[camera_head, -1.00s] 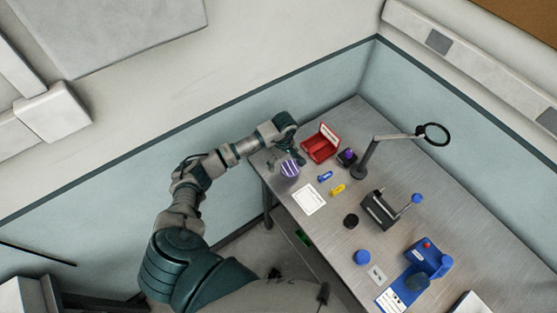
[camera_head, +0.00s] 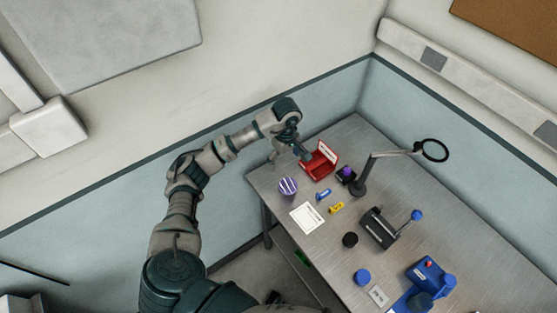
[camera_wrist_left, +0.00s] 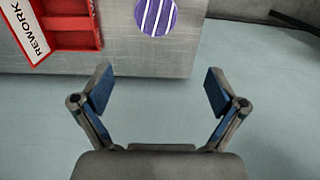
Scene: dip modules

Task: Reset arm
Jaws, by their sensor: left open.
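My left gripper (camera_head: 288,150) is raised near the far left corner of the metal table (camera_head: 355,225), close to the open red box (camera_head: 318,160). In the left wrist view my left gripper (camera_wrist_left: 159,93) has its two blue-padded fingers spread wide with nothing between them. Beyond the fingertips lie the table's edge (camera_wrist_left: 120,68), the red box marked REWORK (camera_wrist_left: 68,22) and a purple-and-white striped round thing (camera_wrist_left: 157,15). My right gripper is not in view.
On the table are a blue piece (camera_head: 323,194), a yellow piece (camera_head: 336,208), a white sheet (camera_head: 307,218), a black disc (camera_head: 350,240), a magnifier lamp (camera_head: 363,180), a black lever device (camera_head: 379,228) and a blue device (camera_head: 428,277). A wall stands behind.

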